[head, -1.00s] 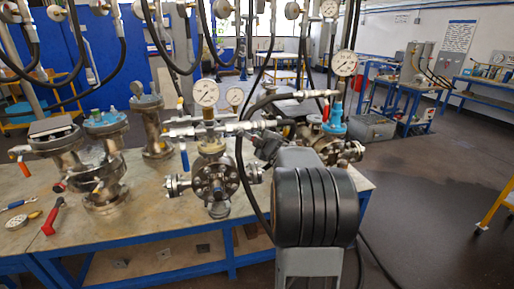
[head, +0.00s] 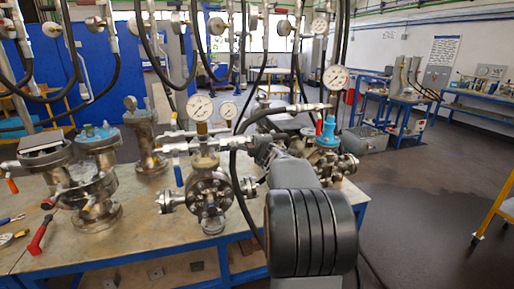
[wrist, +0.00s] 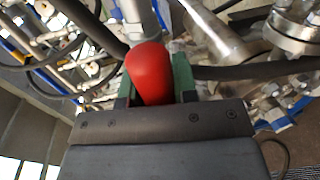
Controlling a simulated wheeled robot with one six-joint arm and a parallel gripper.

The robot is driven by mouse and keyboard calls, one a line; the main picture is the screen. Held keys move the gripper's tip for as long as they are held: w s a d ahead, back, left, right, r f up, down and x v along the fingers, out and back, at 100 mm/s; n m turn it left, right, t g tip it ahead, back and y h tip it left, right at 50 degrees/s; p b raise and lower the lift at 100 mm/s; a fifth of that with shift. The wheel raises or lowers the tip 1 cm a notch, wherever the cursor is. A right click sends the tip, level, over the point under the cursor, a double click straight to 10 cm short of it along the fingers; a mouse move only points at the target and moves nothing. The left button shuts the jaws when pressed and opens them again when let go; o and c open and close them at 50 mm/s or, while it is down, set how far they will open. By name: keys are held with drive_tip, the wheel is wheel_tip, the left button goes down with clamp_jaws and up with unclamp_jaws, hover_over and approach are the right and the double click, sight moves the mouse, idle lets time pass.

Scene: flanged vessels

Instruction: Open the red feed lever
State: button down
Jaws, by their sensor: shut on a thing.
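The red feed lever (wrist: 148,72) shows in the wrist view as a rounded red handle on a pale metal stem. My gripper (wrist: 154,80) has its green fingers closed on the red handle, one on each side. The handle's lower end meets the dark palm edge.
A hose (head: 240,170) hangs close beside my arm. A second vessel with a blue cap (head: 328,130) stands to the right. Vessels (head: 90,185) and a red-handled tool (head: 40,236) are on the bench at left. Open floor (head: 430,220) lies right.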

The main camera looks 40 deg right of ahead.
drive_tip(key=shift+r, duration=0.15)
drive_tip(key=c, duration=0.9)
unclamp_jaws()
drive_tip(key=shift+p+v, duration=1)
drive_tip(key=shift+v, duration=5.9)
drive_tip(key=shift+w+a, duration=0.1)
